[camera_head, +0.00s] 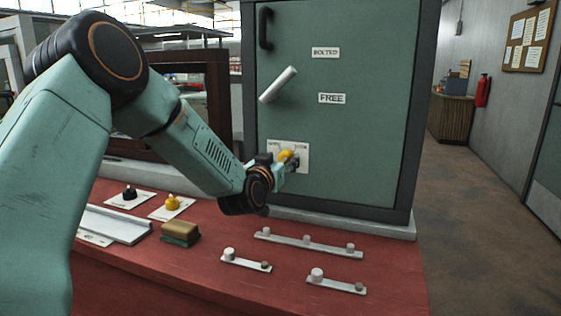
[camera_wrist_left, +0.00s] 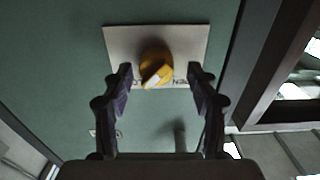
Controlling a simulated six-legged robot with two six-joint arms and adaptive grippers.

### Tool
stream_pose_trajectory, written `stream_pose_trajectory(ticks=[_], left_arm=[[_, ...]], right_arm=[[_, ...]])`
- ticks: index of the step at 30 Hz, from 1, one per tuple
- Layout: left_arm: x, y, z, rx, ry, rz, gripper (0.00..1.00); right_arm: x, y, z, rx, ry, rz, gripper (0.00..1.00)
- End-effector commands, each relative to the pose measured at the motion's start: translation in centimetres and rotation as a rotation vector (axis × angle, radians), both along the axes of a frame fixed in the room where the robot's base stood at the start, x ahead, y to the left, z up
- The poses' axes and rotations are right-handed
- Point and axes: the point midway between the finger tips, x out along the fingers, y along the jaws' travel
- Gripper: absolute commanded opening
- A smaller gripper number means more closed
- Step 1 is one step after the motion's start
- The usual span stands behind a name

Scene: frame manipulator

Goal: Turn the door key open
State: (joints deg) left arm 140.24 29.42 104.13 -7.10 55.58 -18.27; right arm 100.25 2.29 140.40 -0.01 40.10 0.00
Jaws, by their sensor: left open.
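The yellow door key (camera_head: 287,155) sits on a white plate (camera_head: 303,158) low on the green cabinet door (camera_head: 370,125). In the left wrist view the key (camera_wrist_left: 155,68) is a round yellow knob with a pale-tipped tab, on the white plate (camera_wrist_left: 185,42). My left gripper (camera_head: 291,163) is at the plate. Its two fingers (camera_wrist_left: 160,80) are apart, one on each side of the key, with gaps visible between them and the key. The lettering on the plate is partly hidden. My right gripper is not in view.
The door also has a tilted white lever (camera_head: 278,84), a black handle (camera_head: 265,28) and labels reading BOLTED (camera_head: 325,53) and FREE (camera_head: 331,98). Small white bars with pegs (camera_head: 305,243), a brown-and-green block (camera_head: 181,232) and another yellow knob (camera_head: 172,202) lie on the red bench (camera_head: 215,275).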

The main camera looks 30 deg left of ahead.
Motion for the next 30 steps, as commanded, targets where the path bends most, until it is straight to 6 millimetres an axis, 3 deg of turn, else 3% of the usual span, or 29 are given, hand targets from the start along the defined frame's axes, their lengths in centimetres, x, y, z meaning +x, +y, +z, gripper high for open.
stream_pose_trajectory(ticks=[5,24,30], left_arm=[[0.04,-0.01,0.02,0.001,0.0,0.0,0.57],[0.02,0.01,0.03,0.001,-0.001,0.0,0.04],[0.02,0.04,0.02,-0.016,-0.005,0.001,0.04]], right_arm=[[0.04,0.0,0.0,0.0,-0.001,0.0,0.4],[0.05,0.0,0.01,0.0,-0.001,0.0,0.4],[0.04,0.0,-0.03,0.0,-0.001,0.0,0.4]])
